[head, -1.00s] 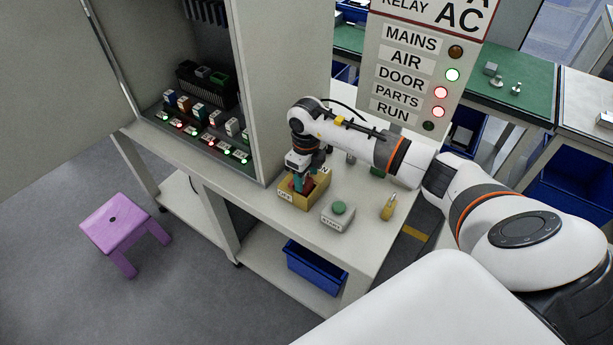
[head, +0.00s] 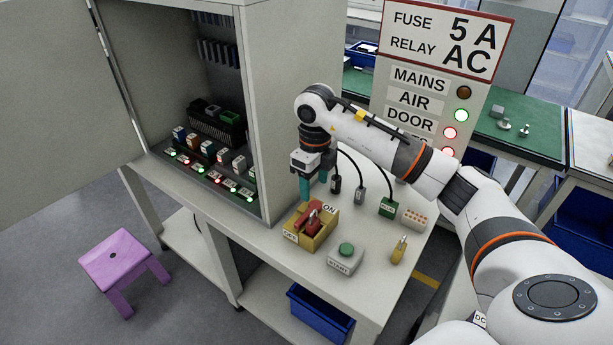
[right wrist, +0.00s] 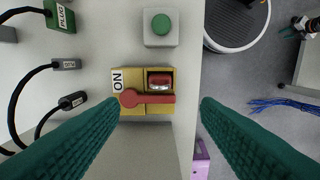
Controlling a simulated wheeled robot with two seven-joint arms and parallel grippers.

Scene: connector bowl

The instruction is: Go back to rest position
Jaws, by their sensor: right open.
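My right gripper (head: 314,189) is open and empty above the table, just behind a yellow switch box (head: 306,237) in the head view. The box has a red lever (head: 313,217) and labels reading ON and OFF. In the right wrist view, the green fingers of my right gripper (right wrist: 158,135) are spread wide to either side. The red lever (right wrist: 147,98) lies between them in that picture, with its round knob beside the ON label. The fingers are apart from the lever. My left gripper is not in view.
A START button box (head: 346,259), a brass-coloured piece (head: 399,250) and cabled plugs (head: 387,206) stand on the table. An open cabinet (head: 291,120) with lit modules stands left. A purple stool (head: 120,262) stands on the floor.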

